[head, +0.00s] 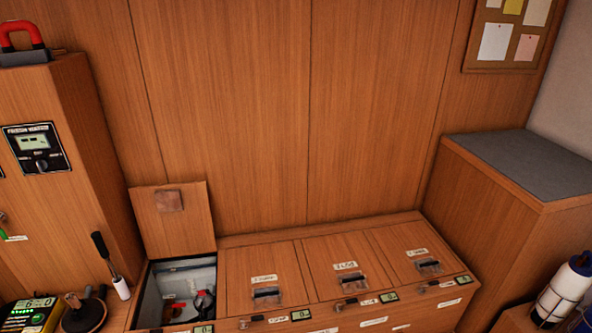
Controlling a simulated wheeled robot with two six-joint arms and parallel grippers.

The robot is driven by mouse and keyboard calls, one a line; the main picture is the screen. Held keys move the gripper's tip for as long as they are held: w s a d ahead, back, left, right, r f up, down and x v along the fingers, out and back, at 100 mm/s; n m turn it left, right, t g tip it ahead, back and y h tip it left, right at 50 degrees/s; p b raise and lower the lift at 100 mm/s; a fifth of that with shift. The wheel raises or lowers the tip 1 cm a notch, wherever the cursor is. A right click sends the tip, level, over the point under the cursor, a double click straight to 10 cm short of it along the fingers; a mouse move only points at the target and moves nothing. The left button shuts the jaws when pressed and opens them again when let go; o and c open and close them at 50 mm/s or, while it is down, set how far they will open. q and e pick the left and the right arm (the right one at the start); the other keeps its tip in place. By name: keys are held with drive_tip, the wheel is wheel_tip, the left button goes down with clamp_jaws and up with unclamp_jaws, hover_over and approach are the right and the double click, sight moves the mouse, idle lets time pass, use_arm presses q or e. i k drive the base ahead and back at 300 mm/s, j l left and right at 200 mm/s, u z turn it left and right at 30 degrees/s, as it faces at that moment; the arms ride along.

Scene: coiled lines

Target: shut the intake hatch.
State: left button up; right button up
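A wooden bench along the back wall has a row of lidded compartments. The leftmost hatch lid (173,219) stands raised, upright against the wall, with a small brownish square patch on it. Under it the compartment (180,288) is open, with a pale lining and red and dark fittings inside. I cannot read a label that names it as the intake hatch. The other lids (265,280), (345,268) and (422,255) lie flat and shut, each with a label and a dark latch. Neither of my grippers is in view.
A wooden cabinet (60,180) with a panel (36,148) stands left of the open compartment. A black-handled tool (109,262) stands beside the opening. A green-lit meter (27,312) sits at bottom left. A grey-topped cabinet (525,162) and a white cylinder (566,291) are at right.

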sight(173, 220)
drive_tip(key=j+z, duration=0.15)
drive_tip(key=j, duration=0.3)
drive_tip(key=k+j+z, duration=0.15)
drive_tip(key=j, duration=0.25)
drive_tip(key=k+j+z, duration=0.15)
drive_tip(key=j, duration=0.25)
drive_tip(key=k+j+z, duration=0.15)
drive_tip(key=j, duration=0.25)
drive_tip(key=k+j+z, duration=0.15)
drive_tip(key=j, duration=0.25)
drive_tip(key=k+j+z, duration=0.15)
drive_tip(key=j, duration=0.2)
drive_tip(key=k+j+z, duration=0.15)
drive_tip(key=j, duration=0.2)
drive_tip(key=i+l+u, duration=0.4)
drive_tip(key=i+l, duration=0.1)
drive_tip(key=i, duration=0.1)
